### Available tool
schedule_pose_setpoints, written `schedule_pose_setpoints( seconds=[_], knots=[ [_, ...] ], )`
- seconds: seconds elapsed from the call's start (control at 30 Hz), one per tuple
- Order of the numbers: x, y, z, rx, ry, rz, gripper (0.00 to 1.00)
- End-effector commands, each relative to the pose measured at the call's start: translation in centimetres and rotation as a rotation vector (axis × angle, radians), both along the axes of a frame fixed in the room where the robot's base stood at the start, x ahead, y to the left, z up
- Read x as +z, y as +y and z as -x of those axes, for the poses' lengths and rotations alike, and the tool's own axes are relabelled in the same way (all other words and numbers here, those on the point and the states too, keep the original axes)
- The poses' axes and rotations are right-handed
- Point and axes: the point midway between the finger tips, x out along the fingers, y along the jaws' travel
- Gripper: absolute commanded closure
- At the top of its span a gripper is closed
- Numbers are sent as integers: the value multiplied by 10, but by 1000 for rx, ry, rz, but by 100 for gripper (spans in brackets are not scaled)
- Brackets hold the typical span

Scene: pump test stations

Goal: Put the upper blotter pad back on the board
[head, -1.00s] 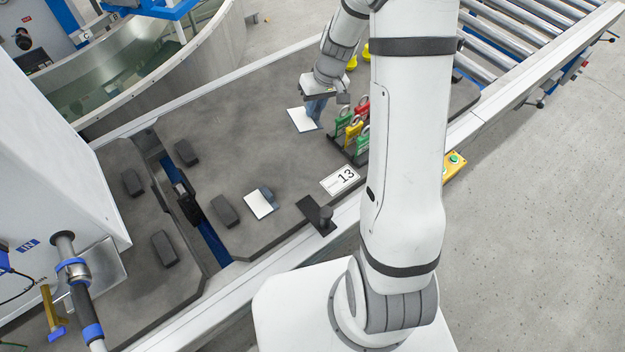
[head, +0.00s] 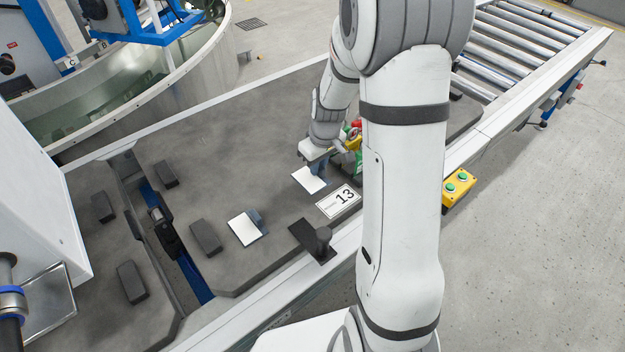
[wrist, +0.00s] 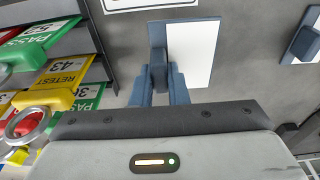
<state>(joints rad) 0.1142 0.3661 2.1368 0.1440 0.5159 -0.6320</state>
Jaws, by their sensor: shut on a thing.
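A blotter pad (head: 308,181), a white sheet on a blue-grey backing, is at my gripper (head: 318,166). In the wrist view my gripper (wrist: 158,88) is shut on the pad's blue-grey upright grip, with the white face (wrist: 192,50) to its right. The fingers hide part of the grip. I cannot tell whether this pad touches the dark grey surface (head: 235,140) or hangs just above it. A second, similar pad (head: 242,229) lies nearer on that surface. It shows partly at the right edge of the wrist view (wrist: 303,44).
A white "13" card (head: 338,201) lies close beside the held pad. Green, yellow and red tags (wrist: 55,70) hang left of my gripper in the wrist view. A dark plate with a post (head: 316,241) sits at the near edge. Dark blocks (head: 206,237) lie left.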

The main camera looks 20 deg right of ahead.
Motion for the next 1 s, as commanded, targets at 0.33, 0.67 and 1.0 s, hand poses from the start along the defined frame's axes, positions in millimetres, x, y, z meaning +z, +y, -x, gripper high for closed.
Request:
schedule_pose_setpoints(
  seconds=[0.33,0.67,1.0],
  knots=[
    [-40,0,1,-2,2,0,100],
    [-43,-1,0,-2,0,0,100],
    [-43,-1,0,-3,0,0,64]
  ],
)
